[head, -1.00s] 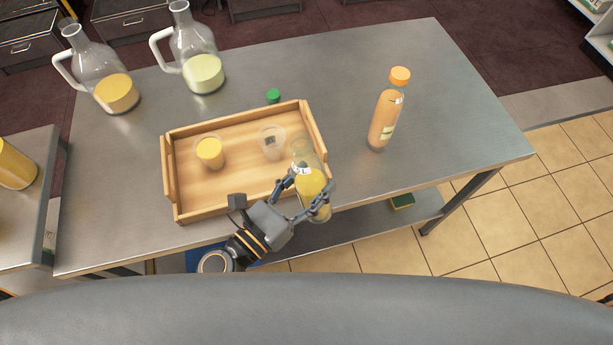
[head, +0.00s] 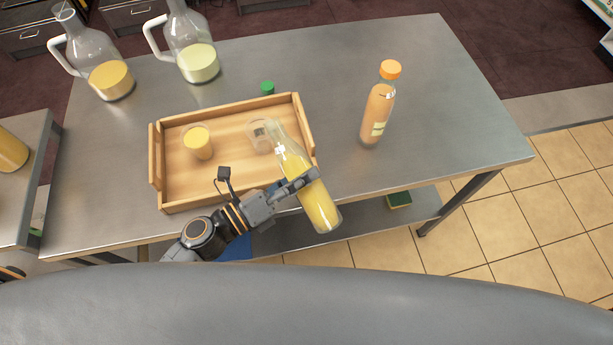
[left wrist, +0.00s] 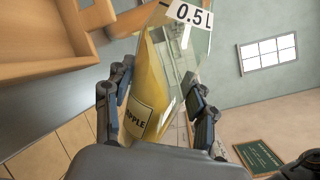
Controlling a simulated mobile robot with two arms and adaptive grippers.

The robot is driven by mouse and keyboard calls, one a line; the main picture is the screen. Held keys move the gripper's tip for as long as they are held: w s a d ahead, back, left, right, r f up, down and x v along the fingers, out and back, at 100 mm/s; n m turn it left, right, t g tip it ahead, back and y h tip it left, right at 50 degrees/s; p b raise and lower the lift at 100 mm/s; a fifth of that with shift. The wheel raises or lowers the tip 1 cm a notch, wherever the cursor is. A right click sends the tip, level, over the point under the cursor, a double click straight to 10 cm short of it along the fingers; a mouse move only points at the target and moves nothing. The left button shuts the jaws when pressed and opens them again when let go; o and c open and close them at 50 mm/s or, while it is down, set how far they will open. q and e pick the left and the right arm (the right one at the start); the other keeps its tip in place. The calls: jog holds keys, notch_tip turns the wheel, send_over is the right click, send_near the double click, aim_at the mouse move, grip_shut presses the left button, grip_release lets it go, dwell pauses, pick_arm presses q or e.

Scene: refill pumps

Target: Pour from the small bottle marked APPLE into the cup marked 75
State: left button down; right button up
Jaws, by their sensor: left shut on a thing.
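My left gripper (head: 294,187) is shut on the small bottle (head: 318,205) of yellow juice. In the left wrist view the bottle (left wrist: 150,95) shows an APPLE label and a 0.5 L tag between the fingers (left wrist: 160,105). The bottle is uncapped and tilted, its mouth up and left over the tray's right side, its base past the table's front edge. A clear cup (head: 259,137) stands in the tray just left of the bottle's neck, partly hidden by it; it looks empty, and its marking is unreadable. My right gripper is not in view.
The wooden tray (head: 158,170) also holds a cup of yellow juice (head: 198,143) at left. A green cap (head: 267,87) lies behind the tray. An orange-capped bottle (head: 377,112) stands to the right. Two jugs, one yellow (head: 111,80) and one pale (head: 199,62), stand at the back left.

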aim_at(295, 172)
pick_arm(q)
jog(key=w+a+f+n+b, duration=0.1)
jog(key=w+f+n, duration=0.1)
jog(key=f+n, duration=0.1)
jog(key=shift+w+a+b, duration=0.1)
jog(key=shift+a+b, duration=0.25)
jog(key=shift+b, duration=0.05)
jog(key=shift+r, duration=0.2)
jog(key=shift+w+d+p, duration=0.1)
jog(key=shift+w+p, duration=0.05)
jog(key=shift+p, duration=0.15)
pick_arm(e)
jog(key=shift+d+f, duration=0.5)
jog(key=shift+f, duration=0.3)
pick_arm(q)
jog(key=shift+w+d+f+n, duration=0.1)
jog(key=shift+w+f+n, duration=0.1)
jog(key=shift+w+n, duration=0.1)
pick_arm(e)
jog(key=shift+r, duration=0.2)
pick_arm(q)
jog(key=shift+s, duration=0.1)
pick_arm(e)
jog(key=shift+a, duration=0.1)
